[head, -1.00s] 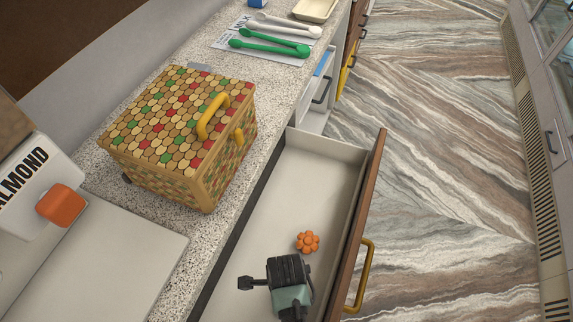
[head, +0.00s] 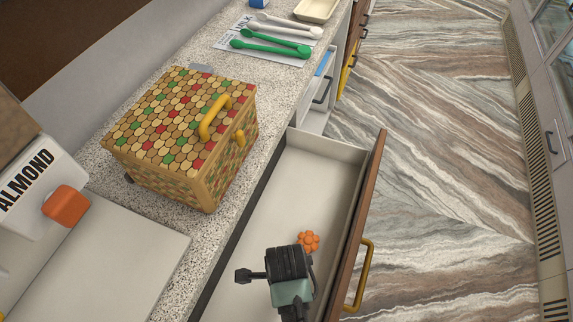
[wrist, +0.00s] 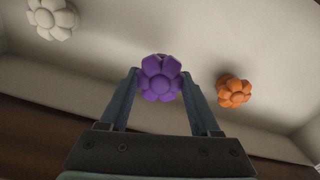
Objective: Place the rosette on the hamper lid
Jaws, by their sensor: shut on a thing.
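In the wrist view my gripper (wrist: 160,80) is shut on a purple rosette (wrist: 160,76), with a finger on each side of it. In the head view my gripper (head: 288,262) is over the open drawer (head: 322,165) and hides the purple rosette. An orange rosette (head: 308,240) lies in the drawer beside my gripper; it shows at the right of the wrist view (wrist: 234,91). A white rosette (wrist: 52,18) is at the upper left there. The woven hamper stands on the counter, its patterned lid (head: 165,115) closed, with a yellow handle (head: 214,117) on top.
A dispenser marked ALMOND (head: 40,185) stands at the left. The drawer's brown front (head: 365,190) has a yellow handle (head: 360,275).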

